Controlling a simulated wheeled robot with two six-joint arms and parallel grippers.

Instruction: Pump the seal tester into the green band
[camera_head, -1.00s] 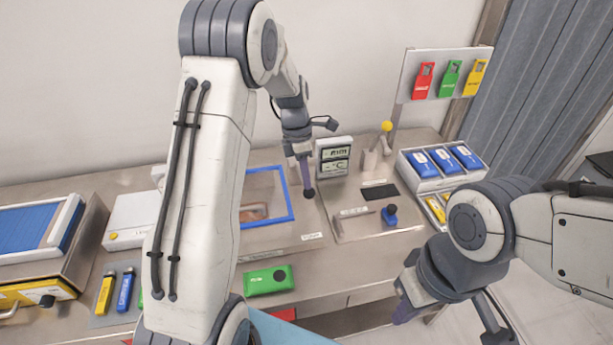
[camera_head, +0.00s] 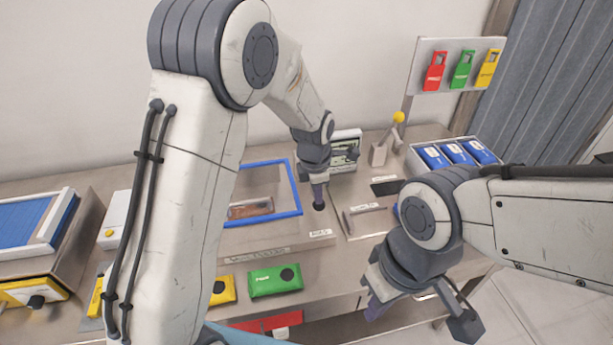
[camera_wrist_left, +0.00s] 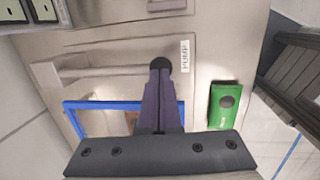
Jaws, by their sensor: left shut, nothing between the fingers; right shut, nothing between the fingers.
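The seal tester has a blue-framed window (camera_head: 262,219) with a brown packet (camera_head: 250,209) under it. To its right, a round black pump knob (camera_wrist_left: 160,64) sits beside a label reading PUMP (camera_wrist_left: 185,55) in the left wrist view. My left gripper (camera_head: 318,200) is shut and empty, pointing down, with its fingertips at the knob; I cannot tell whether they press on it. A white display unit (camera_head: 345,140) behind is partly hidden by my left wrist, and its reading and any green band are not legible. My right gripper (camera_head: 374,305) is shut and empty in front of the bench edge.
A green box (camera_head: 275,281) and a yellow box (camera_head: 222,290) lie at the bench front. A yellow-topped lever (camera_head: 398,118) and a tray of blue packs (camera_head: 458,153) stand at right. Red, green and yellow tags (camera_head: 461,70) hang on a board behind.

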